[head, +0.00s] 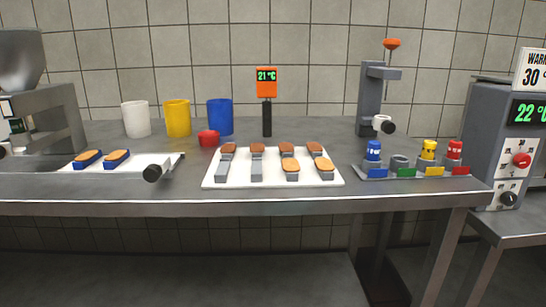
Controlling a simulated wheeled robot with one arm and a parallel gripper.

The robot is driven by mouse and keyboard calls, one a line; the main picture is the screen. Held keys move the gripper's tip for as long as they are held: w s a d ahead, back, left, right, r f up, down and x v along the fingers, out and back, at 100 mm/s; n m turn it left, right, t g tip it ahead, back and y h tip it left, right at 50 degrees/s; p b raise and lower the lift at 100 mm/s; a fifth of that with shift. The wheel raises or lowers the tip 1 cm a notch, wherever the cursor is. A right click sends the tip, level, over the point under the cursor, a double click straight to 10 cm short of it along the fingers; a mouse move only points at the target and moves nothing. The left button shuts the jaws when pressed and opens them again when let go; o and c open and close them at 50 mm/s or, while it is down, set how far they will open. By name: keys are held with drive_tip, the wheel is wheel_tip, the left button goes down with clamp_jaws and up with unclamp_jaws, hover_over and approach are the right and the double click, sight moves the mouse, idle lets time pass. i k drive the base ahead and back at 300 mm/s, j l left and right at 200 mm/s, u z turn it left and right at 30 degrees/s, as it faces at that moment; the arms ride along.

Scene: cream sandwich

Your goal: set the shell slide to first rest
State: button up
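What looks like the shell slide (130,166) is a flat white plate at the left of the steel bench, with a black round knob (152,173) at its front right. Two blue holders with orange-brown shells, a left one (87,159) and a right one (116,158), sit on it. The plate lies just right of a grey machine (50,125) with a hopper, cut off by the left picture edge. Marks for the rests are too small to tell. My gripper is not in view.
A white board (212,181) with several grey holders and brown shells lies mid-bench. White (136,119), yellow (178,118) and blue (220,117) cups and a red dish (208,138) stand behind. A grey press (370,100) and a tray of coloured nozzles (482,184) are right.

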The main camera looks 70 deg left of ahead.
sight(152, 166)
drive_tip(key=u, duration=2.3)
